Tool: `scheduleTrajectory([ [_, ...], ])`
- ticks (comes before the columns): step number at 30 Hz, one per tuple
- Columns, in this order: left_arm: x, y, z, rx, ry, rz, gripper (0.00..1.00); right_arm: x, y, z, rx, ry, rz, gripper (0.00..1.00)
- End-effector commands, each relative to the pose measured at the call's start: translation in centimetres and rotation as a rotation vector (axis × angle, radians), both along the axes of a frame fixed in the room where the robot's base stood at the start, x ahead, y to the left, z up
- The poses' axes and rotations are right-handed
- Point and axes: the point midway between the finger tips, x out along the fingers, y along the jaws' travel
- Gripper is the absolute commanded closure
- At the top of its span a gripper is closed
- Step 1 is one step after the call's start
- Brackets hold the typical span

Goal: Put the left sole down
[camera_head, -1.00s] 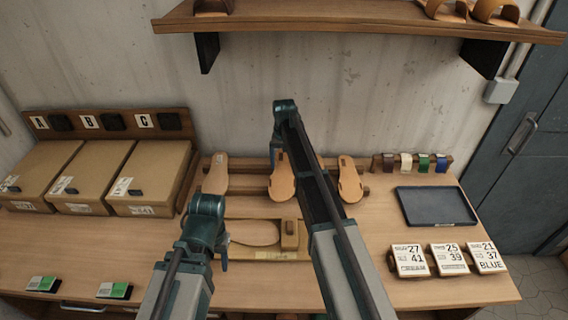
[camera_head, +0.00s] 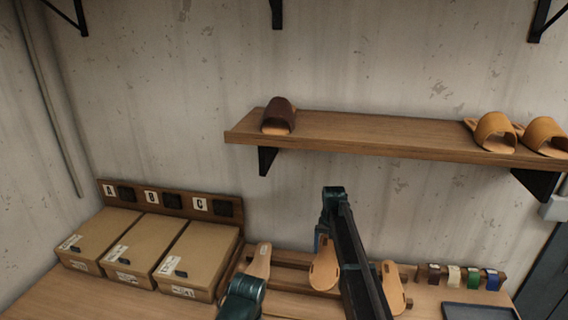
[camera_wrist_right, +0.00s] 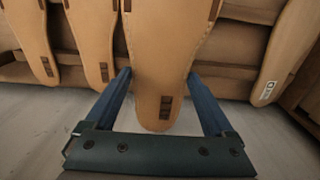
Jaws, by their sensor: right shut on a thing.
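My right gripper (camera_head: 322,240) comes down from the teal wrist over the back of the bench. It is shut on a tan sole (camera_head: 325,268). In the right wrist view the sole (camera_wrist_right: 165,60) runs between the two blue fingers (camera_wrist_right: 162,90), its rounded end with dark slots toward the camera. I cannot tell whether the sole rests on the wooden rack (camera_head: 292,262) or is just above it. Another tan sole (camera_head: 258,262) leans at the rack's left, and more soles (camera_head: 393,288) stand at its right, partly behind my arm. My left gripper is out of sight; only part of that arm shows.
Three cardboard boxes (camera_head: 146,247) stand left under the A, B, C board (camera_head: 165,200). A wall shelf (camera_head: 390,140) with sandals hangs above. A row of coloured strap rolls (camera_head: 462,275) and a dark tray (camera_head: 478,312) are at the right.

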Motion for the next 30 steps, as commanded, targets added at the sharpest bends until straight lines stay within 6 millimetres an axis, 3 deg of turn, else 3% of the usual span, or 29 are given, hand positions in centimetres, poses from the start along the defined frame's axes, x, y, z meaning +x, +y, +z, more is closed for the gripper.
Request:
scheduleTrajectory([
  [1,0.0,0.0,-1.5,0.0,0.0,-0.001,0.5,0.0,0.0,-1.5,0.0,0.0,0.0,0.77],
  [6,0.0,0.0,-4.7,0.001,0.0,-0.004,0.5,0.0,0.0,-4.7,0.0,0.0,0.0,0.77],
  [11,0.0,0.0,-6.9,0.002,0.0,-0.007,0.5,0.0,0.0,-6.9,0.0,0.0,0.0,0.77],
  [30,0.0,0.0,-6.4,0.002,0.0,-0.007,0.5,0.0,0.0,-6.4,0.0,0.0,0.0,0.77],
])
